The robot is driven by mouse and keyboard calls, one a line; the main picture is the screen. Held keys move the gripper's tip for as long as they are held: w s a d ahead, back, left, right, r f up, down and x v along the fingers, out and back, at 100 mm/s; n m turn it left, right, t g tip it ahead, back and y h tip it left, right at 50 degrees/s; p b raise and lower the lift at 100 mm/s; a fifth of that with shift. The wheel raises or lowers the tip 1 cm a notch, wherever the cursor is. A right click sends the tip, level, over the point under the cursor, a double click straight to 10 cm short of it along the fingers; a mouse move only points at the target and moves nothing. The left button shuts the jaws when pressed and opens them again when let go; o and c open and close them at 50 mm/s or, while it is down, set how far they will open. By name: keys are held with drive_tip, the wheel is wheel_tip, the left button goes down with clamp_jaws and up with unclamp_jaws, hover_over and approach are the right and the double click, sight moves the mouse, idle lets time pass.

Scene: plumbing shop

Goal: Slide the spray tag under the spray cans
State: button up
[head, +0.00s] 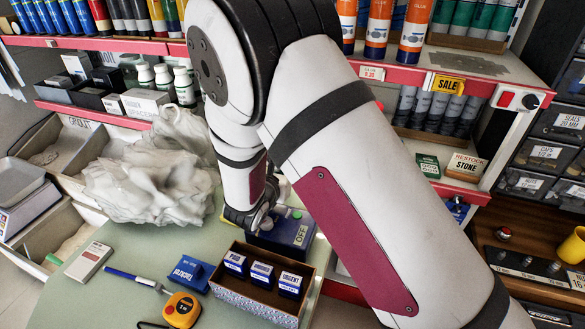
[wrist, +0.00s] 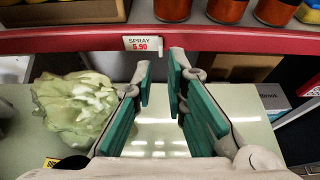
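The spray tag (wrist: 142,43), a white label reading SPRAY 5.90, sits on the red shelf rail in the wrist view. Orange-red cans (wrist: 227,9) stand on the shelf above, right of the tag; only their lower parts show, and I cannot read whether they are spray cans. My gripper (wrist: 162,75) is open and empty, its green-padded fingers apart. Its tips point toward the rail, just below and right of the tag, not around it. In the head view my arm hides most of the gripper and the tag.
A cardboard box (wrist: 65,11) stands on the shelf's left.

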drive_tip(key=v, duration=0.4)
drive_tip(key=shift+s+a+r, duration=0.1)
drive_tip(key=shift+s+r, duration=0.1)
drive_tip(key=shift+s, duration=0.15)
drive_tip(key=shift+w+a, duration=0.1)
